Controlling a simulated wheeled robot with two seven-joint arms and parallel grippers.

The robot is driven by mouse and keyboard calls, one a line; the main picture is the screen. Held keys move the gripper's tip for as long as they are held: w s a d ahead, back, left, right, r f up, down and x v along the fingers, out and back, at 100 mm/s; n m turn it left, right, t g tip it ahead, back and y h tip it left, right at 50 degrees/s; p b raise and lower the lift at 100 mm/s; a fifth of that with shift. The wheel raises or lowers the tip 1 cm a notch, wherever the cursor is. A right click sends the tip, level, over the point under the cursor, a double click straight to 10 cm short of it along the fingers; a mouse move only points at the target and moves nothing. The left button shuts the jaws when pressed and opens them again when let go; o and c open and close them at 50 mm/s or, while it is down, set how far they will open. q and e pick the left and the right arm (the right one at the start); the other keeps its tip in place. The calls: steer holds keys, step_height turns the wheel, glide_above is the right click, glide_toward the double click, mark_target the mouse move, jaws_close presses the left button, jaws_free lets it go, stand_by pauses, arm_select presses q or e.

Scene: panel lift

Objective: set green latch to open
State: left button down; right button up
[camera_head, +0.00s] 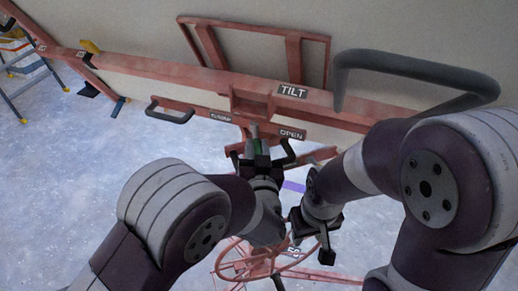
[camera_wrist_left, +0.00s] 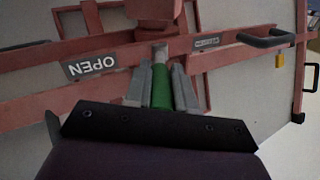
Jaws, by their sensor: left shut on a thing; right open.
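The green latch (camera_wrist_left: 162,88) is a short green handle with a grey tip, standing out from the red crossbar. In the left wrist view my left gripper (camera_wrist_left: 164,86) has a finger on each side of the green part and is shut on it. The latch lies between the OPEN label (camera_wrist_left: 94,65) and a second, smaller label (camera_wrist_left: 206,43). In the head view my left gripper (camera_head: 256,146) hides most of the latch, and the OPEN label (camera_head: 291,134) is to its right. My right gripper (camera_head: 309,236) is open and empty, lower and to the right.
The red panel-lift frame has a TILT label (camera_head: 292,91). A large dark handle (camera_head: 415,66) stands at the upper right, and a smaller handle (camera_head: 170,113) is at the left. A red handwheel (camera_head: 245,264) is below my grippers. A stepladder (camera_head: 28,72) stands far left.

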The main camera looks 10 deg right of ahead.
arm_select(q)
steer(key=shift+r, duration=0.15)
steer(key=c, duration=0.9)
jaws_free()
steer(key=shift+c, duration=0.2)
steer(key=shift+d, duration=0.1)
steer(key=shift+s, duration=0.25)
steer(key=s+a+b, duration=0.1)
steer(key=s+b, duration=0.3)
steer(key=s, duration=0.8)
steer(key=shift+a, duration=0.2)
